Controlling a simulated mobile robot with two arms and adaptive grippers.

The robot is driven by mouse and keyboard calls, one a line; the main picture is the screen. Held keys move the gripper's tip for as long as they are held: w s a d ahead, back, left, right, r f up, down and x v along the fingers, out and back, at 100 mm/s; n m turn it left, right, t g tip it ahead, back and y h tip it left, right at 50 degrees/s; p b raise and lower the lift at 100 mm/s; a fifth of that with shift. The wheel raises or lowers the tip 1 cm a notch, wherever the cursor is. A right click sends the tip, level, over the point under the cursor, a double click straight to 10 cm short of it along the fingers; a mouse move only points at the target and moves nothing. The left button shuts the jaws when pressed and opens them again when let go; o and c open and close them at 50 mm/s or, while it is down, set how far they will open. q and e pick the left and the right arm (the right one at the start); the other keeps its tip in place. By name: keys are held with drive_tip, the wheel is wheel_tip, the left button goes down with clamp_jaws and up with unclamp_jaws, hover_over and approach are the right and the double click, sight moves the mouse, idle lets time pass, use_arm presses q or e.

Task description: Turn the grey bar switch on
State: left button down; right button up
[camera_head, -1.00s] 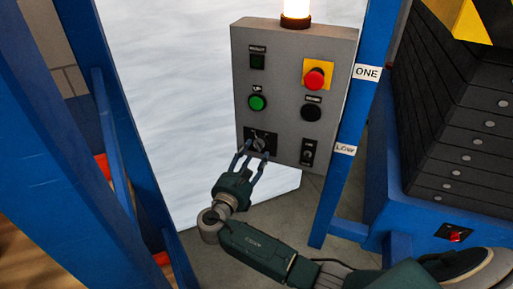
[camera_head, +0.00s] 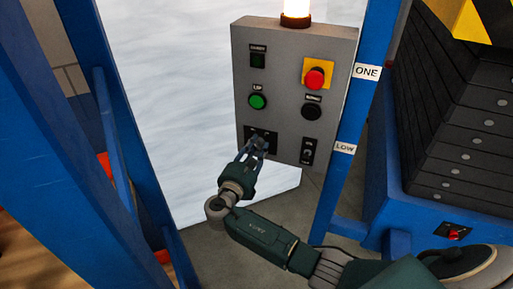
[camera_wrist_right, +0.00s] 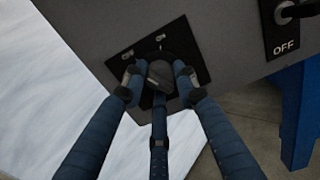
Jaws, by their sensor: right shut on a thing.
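The grey bar switch (camera_wrist_right: 160,73) sits on a black plate (camera_wrist_right: 190,50) at the lower left of the grey control panel (camera_head: 285,80). My right gripper (camera_head: 258,143) has its fingers at the switch and hides most of it in the head view. In the right wrist view my right gripper (camera_wrist_right: 158,82) is shut on the switch, with a finger on each side and one below. The switch's exact angle is hard to tell. My left gripper is not in view.
A red button (camera_head: 314,77) on a yellow square, a green button (camera_head: 257,102), a black button (camera_head: 311,111) and a small switch plate (camera_head: 308,151) share the panel. A lit lamp (camera_head: 296,10) is on top. Blue posts (camera_head: 350,130) stand at the right and left.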

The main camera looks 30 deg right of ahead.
drive_tip(key=shift+f+m, duration=0.25)
drive_tip(key=shift+m, duration=0.05)
drive_tip(key=shift+s+f+m+b, duration=0.1)
drive_tip(key=shift+f+m+b, duration=0.1)
drive_tip(key=shift+m+b, duration=0.85)
drive_tip(key=m+b, duration=0.5)
drive_tip(key=m, duration=0.3)
drive_tip(key=shift+a, duration=0.1)
drive_tip(key=shift+r+m+b, duration=0.1)
drive_tip(key=shift+m+b, duration=0.3)
drive_tip(key=shift+m, duration=0.25)
drive_tip(key=shift+r, duration=0.1)
drive_tip(key=o, duration=1.1)
drive_tip(key=shift+o, duration=0.2)
drive_tip(key=shift+w, duration=0.2)
